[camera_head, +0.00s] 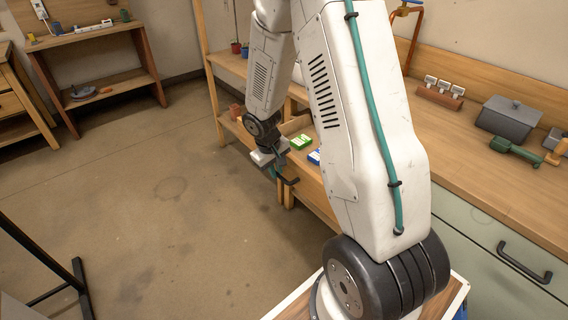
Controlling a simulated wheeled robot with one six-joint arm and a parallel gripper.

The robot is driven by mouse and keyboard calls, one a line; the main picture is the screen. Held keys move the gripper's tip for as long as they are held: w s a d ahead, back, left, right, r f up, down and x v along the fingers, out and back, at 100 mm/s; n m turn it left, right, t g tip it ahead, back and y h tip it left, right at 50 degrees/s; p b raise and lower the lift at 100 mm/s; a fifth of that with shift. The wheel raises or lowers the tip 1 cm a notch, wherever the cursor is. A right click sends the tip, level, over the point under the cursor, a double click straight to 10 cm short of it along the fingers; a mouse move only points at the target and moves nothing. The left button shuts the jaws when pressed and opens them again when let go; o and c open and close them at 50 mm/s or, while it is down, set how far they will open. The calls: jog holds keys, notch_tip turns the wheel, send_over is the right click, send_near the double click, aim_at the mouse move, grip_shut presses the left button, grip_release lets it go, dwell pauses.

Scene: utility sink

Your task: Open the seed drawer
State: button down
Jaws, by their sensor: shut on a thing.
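The seed drawer (311,184) is a light wooden drawer below the counter, in the middle of the head view. It stands pulled out, and a green packet (301,142) and a blue packet (314,157) show inside it. Its dark handle (291,181) is on the front. My gripper (280,176) is at the drawer front, shut on the handle. My arm hides part of the drawer, and the fingers are small in the view.
A wooden counter (470,150) runs along the right, with a grey lidded box (508,118) on it. A pale green front with a dark handle (524,263) is below. A wooden shelf unit stands behind the drawer. The floor (170,210) to the left is clear.

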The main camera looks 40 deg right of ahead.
jog(key=shift+a, duration=1.1)
jog(key=c, duration=1.5)
grip_release()
jog(key=shift+o, duration=0.2)
notch_tip(320, 180, up, 8)
jog(key=a, duration=0.1)
jog(key=shift+a+f, duration=0.15)
jog(key=shift+a, duration=0.1)
